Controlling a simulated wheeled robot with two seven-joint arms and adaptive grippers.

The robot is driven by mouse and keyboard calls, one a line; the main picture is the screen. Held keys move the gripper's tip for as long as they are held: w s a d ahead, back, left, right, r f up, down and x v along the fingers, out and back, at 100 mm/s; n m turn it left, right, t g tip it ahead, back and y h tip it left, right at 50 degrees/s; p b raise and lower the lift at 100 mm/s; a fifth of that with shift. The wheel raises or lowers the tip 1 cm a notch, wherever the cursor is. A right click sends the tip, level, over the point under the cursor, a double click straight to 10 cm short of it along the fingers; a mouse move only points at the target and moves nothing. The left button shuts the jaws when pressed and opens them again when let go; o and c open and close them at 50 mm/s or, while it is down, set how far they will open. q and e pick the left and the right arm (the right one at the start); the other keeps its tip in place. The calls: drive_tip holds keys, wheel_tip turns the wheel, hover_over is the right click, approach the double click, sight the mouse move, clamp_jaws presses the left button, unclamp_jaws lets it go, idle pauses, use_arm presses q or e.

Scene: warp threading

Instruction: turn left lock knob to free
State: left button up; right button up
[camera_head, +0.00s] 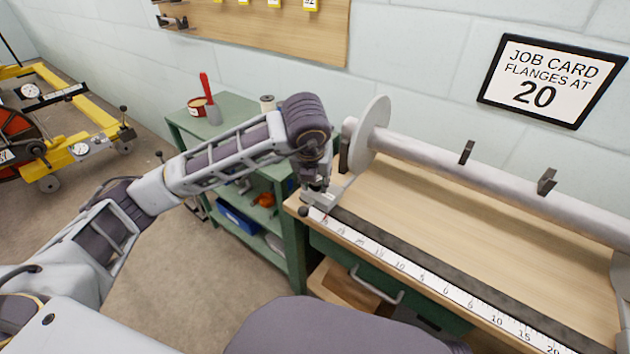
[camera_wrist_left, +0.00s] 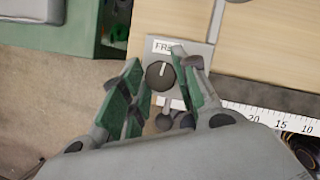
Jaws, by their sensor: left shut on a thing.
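The left lock knob is a round dark dial (camera_wrist_left: 160,76) with a white pointer line, set on a grey plate at the bench's left end. Its pointer aims up toward a white label (camera_wrist_left: 163,47) reading "FRE", the rest covered by a finger. My left gripper (camera_wrist_left: 157,66) is shut on the knob, with a green-padded finger on each side. In the head view my left gripper (camera_head: 317,186) reaches down to the bench's left corner and hides the knob. My right gripper is not in view.
A scale strip (camera_head: 420,275) runs along the bench front, beside a dark rail. A roller (camera_head: 460,163) with a round flange (camera_head: 371,136) lies behind it. A green shelf cart (camera_head: 238,120) stands left of the bench. A job card (camera_head: 551,80) reads "FLANGES AT 20".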

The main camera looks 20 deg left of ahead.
use_arm(q)
drive_tip(key=shift+n+y, duration=0.4)
drive_tip(key=shift+n, duration=0.5)
drive_tip(key=o, duration=1)
drive_tip(key=v, duration=1.2)
drive_tip(key=shift+w, duration=0.15)
idle(0.4)
